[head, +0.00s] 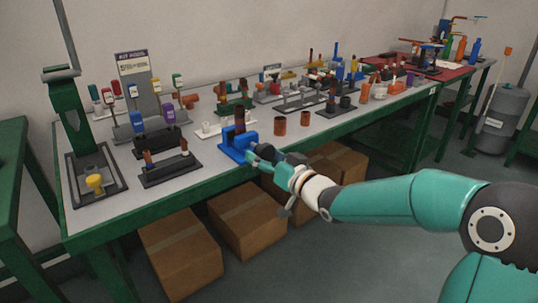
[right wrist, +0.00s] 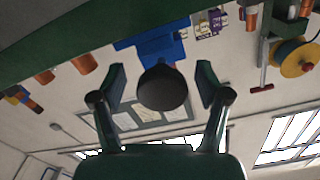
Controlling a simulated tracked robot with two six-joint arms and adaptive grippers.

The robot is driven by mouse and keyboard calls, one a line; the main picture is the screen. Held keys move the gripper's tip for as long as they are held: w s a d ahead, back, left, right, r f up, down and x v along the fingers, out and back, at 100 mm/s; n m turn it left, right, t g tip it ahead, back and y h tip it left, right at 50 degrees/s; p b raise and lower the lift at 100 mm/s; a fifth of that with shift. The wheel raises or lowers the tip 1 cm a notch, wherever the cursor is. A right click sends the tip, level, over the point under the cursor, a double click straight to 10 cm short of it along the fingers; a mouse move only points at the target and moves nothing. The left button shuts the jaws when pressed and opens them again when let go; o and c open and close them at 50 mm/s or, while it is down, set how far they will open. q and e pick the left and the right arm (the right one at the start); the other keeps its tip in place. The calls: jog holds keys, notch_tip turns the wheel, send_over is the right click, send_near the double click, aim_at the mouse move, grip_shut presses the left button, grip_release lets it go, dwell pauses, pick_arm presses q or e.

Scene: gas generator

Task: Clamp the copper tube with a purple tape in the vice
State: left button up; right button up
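The blue vice (head: 236,148) stands at the front edge of the green-framed table. A dark reddish-brown tube (head: 240,119) stands upright at its jaws; I cannot tell whether it is gripped, and no purple tape is clear on it. My right gripper (head: 258,155) is at the front of the vice. In the right wrist view, its two fingers (right wrist: 161,88) are apart on either side of a dark round knob (right wrist: 163,90), with gaps to it. The blue vice also shows beyond the knob (right wrist: 158,46). My left gripper is not in view.
A black stand with brown pieces (head: 170,170) is left of the vice. A holder with blue and purple parts (head: 155,135) is behind it. Two short copper-coloured cylinders (head: 280,126) stand to the right. Cardboard boxes (head: 245,215) lie under the table.

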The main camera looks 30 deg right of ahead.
jog(key=shift+r, duration=0.1)
jog(key=shift+s+d, duration=0.1)
jog(key=shift+s, duration=0.2)
jog(key=s, duration=1.1)
jog(key=shift+s+d, duration=0.2)
jog(key=shift+d, duration=0.2)
